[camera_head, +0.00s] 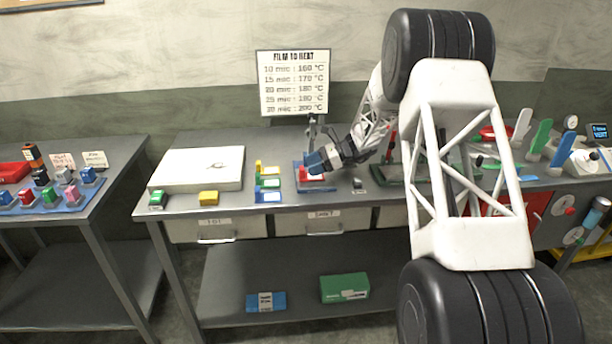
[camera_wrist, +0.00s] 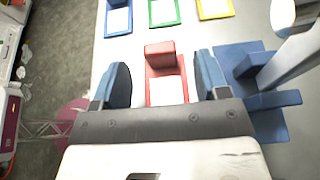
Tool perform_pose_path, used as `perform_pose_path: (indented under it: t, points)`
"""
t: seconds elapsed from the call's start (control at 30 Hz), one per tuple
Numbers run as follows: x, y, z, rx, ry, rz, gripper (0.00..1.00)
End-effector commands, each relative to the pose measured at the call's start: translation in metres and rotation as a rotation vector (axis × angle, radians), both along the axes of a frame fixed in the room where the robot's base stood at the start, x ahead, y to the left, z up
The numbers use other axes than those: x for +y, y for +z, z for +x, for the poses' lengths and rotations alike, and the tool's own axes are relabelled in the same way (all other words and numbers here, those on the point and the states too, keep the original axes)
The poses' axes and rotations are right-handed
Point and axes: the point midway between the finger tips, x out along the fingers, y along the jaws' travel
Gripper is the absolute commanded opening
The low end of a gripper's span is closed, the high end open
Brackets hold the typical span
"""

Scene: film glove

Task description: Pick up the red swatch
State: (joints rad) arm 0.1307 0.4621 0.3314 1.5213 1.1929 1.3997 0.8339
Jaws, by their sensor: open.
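The red swatch (camera_wrist: 160,55) has a raised red block at one end and a red frame around a white panel. It lies on the grey table between my gripper's two blue fingers (camera_wrist: 162,78) in the wrist view, with a gap visible on each side. My gripper is open. In the head view, my gripper (camera_head: 322,162) is low over the table, and part of the red swatch (camera_head: 312,177) shows below it; the rest is hidden by the fingers.
A blue stand (camera_wrist: 250,75) is close on the right in the wrist view. Blue (camera_wrist: 118,18), green (camera_wrist: 163,12) and yellow (camera_wrist: 214,8) framed swatches lie in a row beyond. A white slab (camera_head: 200,167) is at left on the table. A temperature sign (camera_head: 293,82) stands behind.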

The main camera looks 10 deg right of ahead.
Motion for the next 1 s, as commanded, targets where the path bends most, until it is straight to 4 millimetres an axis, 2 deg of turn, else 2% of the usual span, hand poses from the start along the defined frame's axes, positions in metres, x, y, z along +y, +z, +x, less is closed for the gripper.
perform_pose_path:
  t: [0.2,0.37,0.97,1.0]
  points:
    - [0.025,-0.010,0.000,0.001,0.001,0.000,0.68]
    - [0.035,-0.014,0.000,0.000,0.001,0.000,0.68]
    - [0.036,-0.015,0.000,0.000,0.000,0.000,0.68]
    - [0.037,-0.015,0.000,0.000,0.000,0.000,0.62]
